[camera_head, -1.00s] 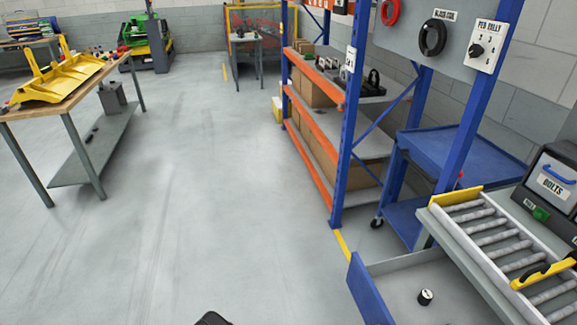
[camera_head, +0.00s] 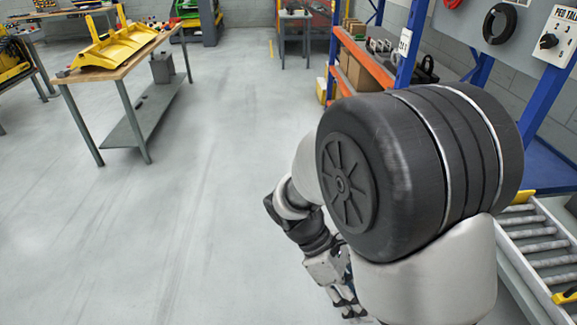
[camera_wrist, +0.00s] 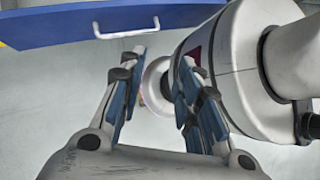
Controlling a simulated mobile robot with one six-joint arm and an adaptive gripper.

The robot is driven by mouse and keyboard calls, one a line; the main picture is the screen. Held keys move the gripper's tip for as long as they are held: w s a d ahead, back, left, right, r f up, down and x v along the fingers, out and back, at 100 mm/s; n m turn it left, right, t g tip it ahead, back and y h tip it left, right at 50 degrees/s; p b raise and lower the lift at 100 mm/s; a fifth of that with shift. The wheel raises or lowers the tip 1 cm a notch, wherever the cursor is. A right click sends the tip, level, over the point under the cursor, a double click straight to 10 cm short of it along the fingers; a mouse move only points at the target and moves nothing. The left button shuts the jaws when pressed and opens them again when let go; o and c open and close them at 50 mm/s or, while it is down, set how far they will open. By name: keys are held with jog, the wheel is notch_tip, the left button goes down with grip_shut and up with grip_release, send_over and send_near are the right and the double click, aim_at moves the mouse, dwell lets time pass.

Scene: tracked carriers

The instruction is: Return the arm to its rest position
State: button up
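My arm is folded in the right half of the head view, with its large dark joint filling much of the picture. My gripper (camera_head: 346,301) hangs low beside it, above the floor, small and partly hidden by my arm. In the wrist view my gripper (camera_wrist: 158,72) has its two blue-padded fingers spread apart, with nothing held between them. A pale part of my own arm lies close behind and beside the right finger; I cannot tell whether they touch.
A blue drawer front (camera_wrist: 60,27) with a white handle (camera_wrist: 127,29) is beyond the fingers. A roller conveyor (camera_head: 541,246) and an orange-and-blue rack (camera_head: 362,62) stand at right. A wooden workbench (camera_head: 128,62) with a yellow part (camera_head: 112,48) is at left. The middle floor is open.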

jog(key=s+r+m+t+y, duration=0.3)
jog(key=r+m+t, duration=0.1)
jog(key=r+m, duration=0.3)
jog(key=s+r+m+t+y, duration=0.3)
jog(key=s+r+m+t, duration=0.1)
jog(key=r+m, duration=0.3)
jog(key=shift+d+r+m+t+y, duration=0.2)
jog(key=shift+r+m+t+y, duration=0.2)
jog(key=shift+t, duration=0.4)
